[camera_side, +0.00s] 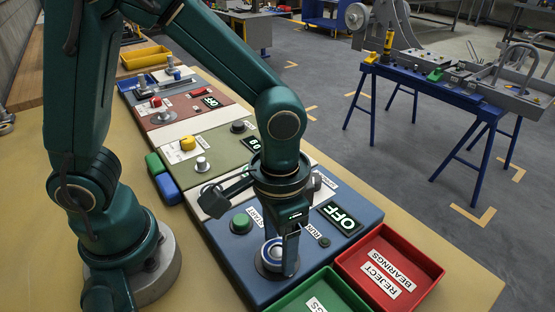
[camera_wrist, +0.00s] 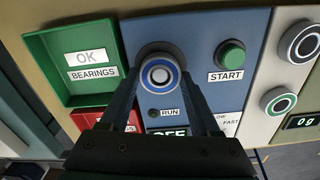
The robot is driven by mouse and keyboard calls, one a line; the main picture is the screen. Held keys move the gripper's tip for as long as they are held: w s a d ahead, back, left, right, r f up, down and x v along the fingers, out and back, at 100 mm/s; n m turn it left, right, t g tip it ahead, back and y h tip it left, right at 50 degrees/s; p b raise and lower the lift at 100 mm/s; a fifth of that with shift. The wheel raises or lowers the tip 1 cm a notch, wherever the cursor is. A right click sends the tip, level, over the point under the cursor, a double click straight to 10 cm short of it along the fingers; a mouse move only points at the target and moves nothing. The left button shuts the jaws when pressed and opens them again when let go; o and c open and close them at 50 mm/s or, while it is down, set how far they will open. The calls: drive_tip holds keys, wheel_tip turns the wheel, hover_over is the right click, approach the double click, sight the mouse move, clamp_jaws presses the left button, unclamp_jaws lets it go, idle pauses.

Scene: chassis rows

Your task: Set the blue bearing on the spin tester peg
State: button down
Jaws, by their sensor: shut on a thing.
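The blue bearing (camera_side: 272,250) has a blue ring with a pale inner ring. It also shows in the wrist view (camera_wrist: 160,75), between my fingertips. My gripper (camera_side: 283,262) is shut on it, pointing down over the spin tester (camera_side: 235,262), the blue panel with a green START button (camera_side: 241,222) and a display reading OFF (camera_side: 340,218). The bearing is over the round grey seat (camera_wrist: 150,50) of the tester. The peg is hidden by the bearing and fingers, so I cannot tell whether the bearing is fully seated.
A green OK tray (camera_wrist: 45,62) and a red reject tray (camera_side: 392,262) stand beside the tester. Ring-shaped parts, one black-rimmed (camera_wrist: 303,42) and one green-rimmed (camera_wrist: 278,101), are on the pale strip. A green panel (camera_side: 190,165) lies beyond.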

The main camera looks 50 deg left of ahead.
drive_tip(key=shift+c, duration=0.2)
unclamp_jaws()
drive_tip(key=shift+r, duration=2.6)
wheel_tip(320, 180, up, 7)
